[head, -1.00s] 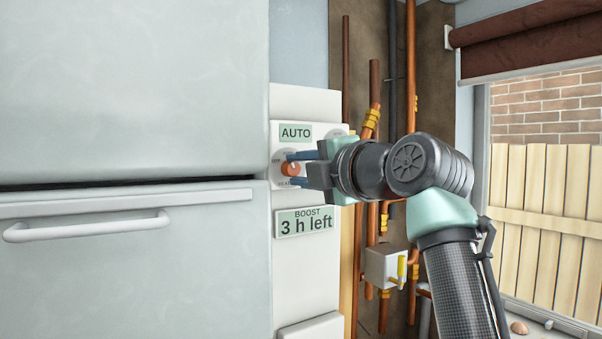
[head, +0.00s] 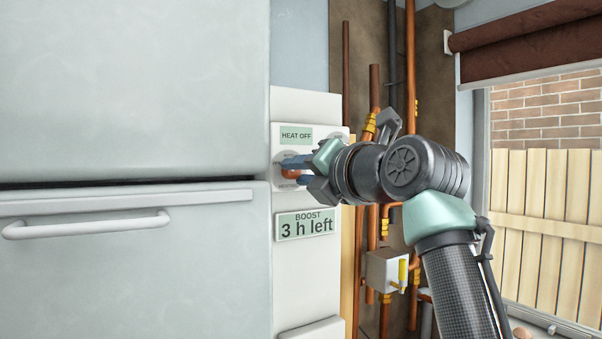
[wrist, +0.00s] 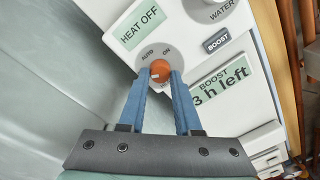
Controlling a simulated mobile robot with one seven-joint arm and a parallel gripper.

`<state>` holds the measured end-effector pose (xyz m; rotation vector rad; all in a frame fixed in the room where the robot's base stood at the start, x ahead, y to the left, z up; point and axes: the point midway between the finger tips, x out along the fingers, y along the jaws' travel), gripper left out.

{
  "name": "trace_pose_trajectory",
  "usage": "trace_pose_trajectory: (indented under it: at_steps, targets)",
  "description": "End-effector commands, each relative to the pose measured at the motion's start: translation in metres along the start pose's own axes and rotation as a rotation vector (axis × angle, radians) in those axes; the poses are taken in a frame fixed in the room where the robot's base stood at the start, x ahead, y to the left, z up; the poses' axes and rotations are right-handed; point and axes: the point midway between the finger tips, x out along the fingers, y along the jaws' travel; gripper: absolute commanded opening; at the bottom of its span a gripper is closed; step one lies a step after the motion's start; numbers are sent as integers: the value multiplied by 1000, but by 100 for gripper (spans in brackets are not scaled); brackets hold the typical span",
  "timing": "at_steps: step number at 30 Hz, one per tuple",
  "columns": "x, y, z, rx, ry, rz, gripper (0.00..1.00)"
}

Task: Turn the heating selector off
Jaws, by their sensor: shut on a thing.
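The heating selector (wrist: 160,70) is an orange knob on a grey dial in the wrist view, marked AUTO and ON around it. It also shows in the head view (head: 288,173), partly covered by my fingers. My gripper (wrist: 160,83) is shut on the knob, with one blue finger on each side of it. In the head view my gripper (head: 290,168) reaches the panel from the right, with its wrist rolled. The display (head: 296,136) above the dial reads HEAT OFF. The dial marks under my fingers are hidden.
A lower display (head: 306,225) reads BOOST 3 h left. A WATER dial (wrist: 208,8) and a BOOST button (wrist: 216,41) sit beside the selector. A large pale cabinet with a handle (head: 87,226) stands left. Copper pipes (head: 410,60) run behind my arm.

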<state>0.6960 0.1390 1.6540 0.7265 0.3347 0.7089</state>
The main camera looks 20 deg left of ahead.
Motion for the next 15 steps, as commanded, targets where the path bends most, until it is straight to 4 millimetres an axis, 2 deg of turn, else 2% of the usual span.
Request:
trace_pose_trajectory:
  at_steps: [14,15]
  targets:
    - [0,-1,-2,-14,3,-3,0]
    - [0,-1,-2,-13,3,-3,38]
